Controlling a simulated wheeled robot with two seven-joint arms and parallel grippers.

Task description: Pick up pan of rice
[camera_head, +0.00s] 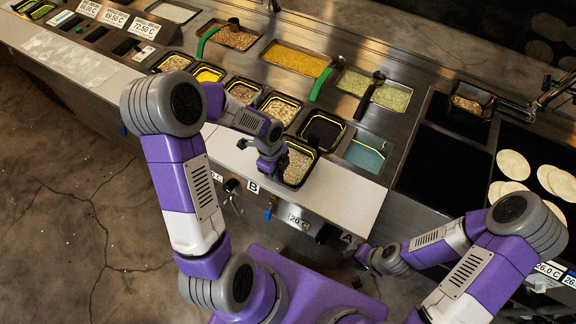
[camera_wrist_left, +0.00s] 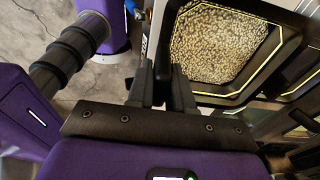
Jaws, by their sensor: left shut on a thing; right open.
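The pan of rice (camera_head: 297,168) is a small black pan with a yellow line around its rim and pale grains inside. It sits at the near edge of the counter, partly over the white front ledge and slightly tilted. My left gripper (camera_head: 273,165) is shut on its left rim. In the left wrist view, the pan's grains (camera_wrist_left: 215,42) fill the upper middle, and the left gripper's fingers (camera_wrist_left: 162,90) pinch the pan's wall. My right gripper (camera_head: 368,260) is open and empty, low in front of the counter, apart from the pan.
Several yellow-rimmed food pans, including one of beans (camera_head: 281,109), stand behind and left. An empty black pan (camera_head: 322,130) and a bluish well (camera_head: 364,156) are close by. A dark griddle (camera_head: 446,158) and flat tortillas (camera_head: 513,165) lie right. The white ledge (camera_head: 345,200) has free room.

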